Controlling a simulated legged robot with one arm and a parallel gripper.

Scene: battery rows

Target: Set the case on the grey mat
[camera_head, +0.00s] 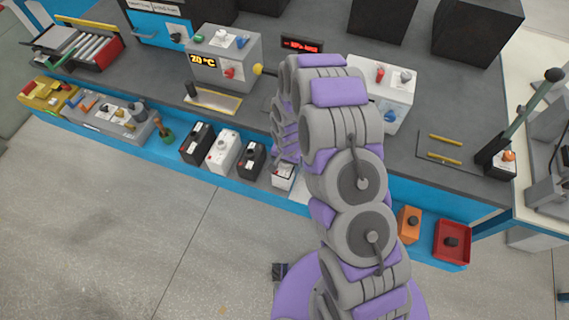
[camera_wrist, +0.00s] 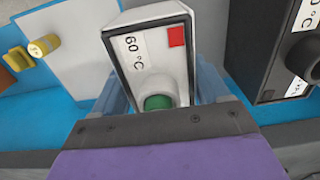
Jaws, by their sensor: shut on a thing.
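The case (camera_wrist: 142,48) is a pale block with dark sides, a "60 °C" label, a red square and a green round knob. In the wrist view it stands between the two bluish fingers of my gripper (camera_wrist: 161,88), which is shut on it. In the head view a small pale case (camera_head: 283,177) shows at the front shelf below my gripper (camera_head: 286,153), partly hidden by my arm. I cannot tell whether it touches the shelf. No grey mat is clear; a dark patch with yellow bars (camera_head: 442,150) lies on the bench at the right.
Black and white batteries (camera_head: 222,152) stand in a row left of the case on the blue shelf. A white panel (camera_wrist: 68,50) lies beside it in the wrist view. An orange block (camera_head: 409,224) and a red tray (camera_head: 466,240) sit right. A lever (camera_head: 525,115) rises at the bench's right.

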